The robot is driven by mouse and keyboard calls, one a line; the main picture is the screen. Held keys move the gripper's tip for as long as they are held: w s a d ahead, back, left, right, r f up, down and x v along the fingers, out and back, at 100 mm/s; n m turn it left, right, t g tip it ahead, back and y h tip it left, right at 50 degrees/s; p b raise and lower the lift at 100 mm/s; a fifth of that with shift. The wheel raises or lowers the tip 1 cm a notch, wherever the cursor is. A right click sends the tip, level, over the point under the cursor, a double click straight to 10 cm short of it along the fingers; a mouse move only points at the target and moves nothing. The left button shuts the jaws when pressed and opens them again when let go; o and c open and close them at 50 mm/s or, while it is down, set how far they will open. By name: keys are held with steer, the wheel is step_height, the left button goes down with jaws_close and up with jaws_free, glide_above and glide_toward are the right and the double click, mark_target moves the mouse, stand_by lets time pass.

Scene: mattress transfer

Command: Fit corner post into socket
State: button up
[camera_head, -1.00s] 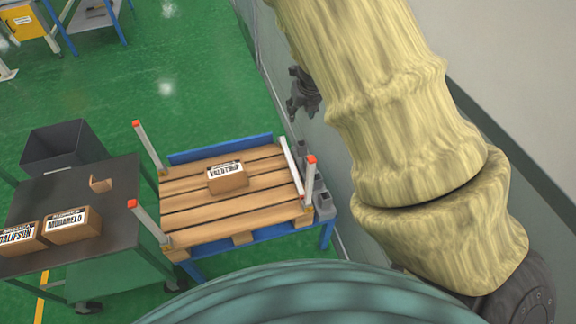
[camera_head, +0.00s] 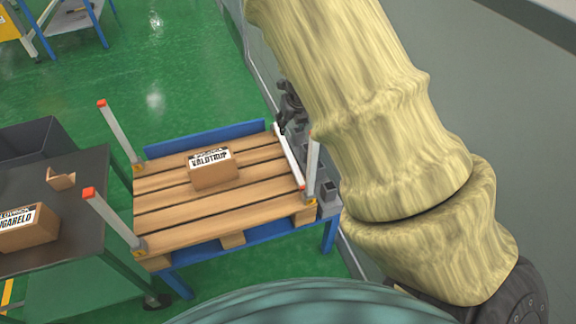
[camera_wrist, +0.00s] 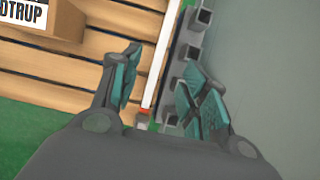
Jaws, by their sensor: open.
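A white post with a red end (camera_head: 290,158) lies along the right edge of the wooden pallet (camera_head: 172,225). My gripper (camera_head: 283,128) is at this post's far end. In the wrist view, my gripper (camera_wrist: 163,62) is open with its fingers on either side of the white post (camera_wrist: 160,65); I cannot tell whether they touch it. The far right corner's socket is hidden.
A labelled carton (camera_head: 214,172) sits on the pallet, which rests on a blue table (camera_head: 268,236). A row of grey square holders (camera_wrist: 191,53) runs beside the post, close to the wall. A dark cart (camera_head: 75,215) with a carton stands at the left.

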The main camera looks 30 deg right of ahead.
steer(key=b, duration=0.7)
glide_toward(289, 153)
steer(key=shift+a+b+x, duration=0.2)
steer(key=shift+b+x, duration=0.15)
steer(key=shift+x, duration=1.05)
steer(key=shift+a+b+x, duration=0.2)
steer(key=shift+b+x, duration=0.1)
steer(key=shift+x, duration=1.05)
steer(key=shift+d+b+x, duration=0.2)
steer(key=shift+b+x, duration=0.1)
steer(key=shift+x, duration=1)
steer(key=shift+d+b+x, duration=0.15)
steer(key=shift+b+x, duration=0.15)
steer(key=shift+x, duration=1)
steer(key=shift+r, duration=0.1)
steer(key=shift+c, duration=0.2)
jaws_close()
